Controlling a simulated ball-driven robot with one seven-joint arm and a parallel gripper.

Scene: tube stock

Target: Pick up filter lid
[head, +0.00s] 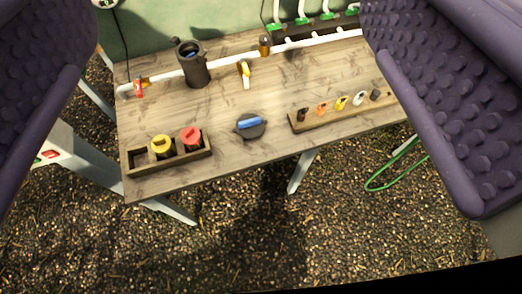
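The filter lid (250,126) lies on the wooden table (230,160) near its front edge. It looks like a dark round cap with a blue bar across its top. An upright black filter housing (193,66) stands behind it to the left, on a white pipe. My gripper (256,112) shows as two large purple, studded fingers at the left and right sides of the picture. They are wide apart, with nothing between them up close. The lid shows in the gap between them, farther off.
A wooden box (181,162) with a yellow and a red cap stands left of the lid. A wooden rack (345,113) with several small coloured parts lies to its right. A small yellow-and-white piece (245,75) lies behind it. A green hose (392,170) lies on the gravel.

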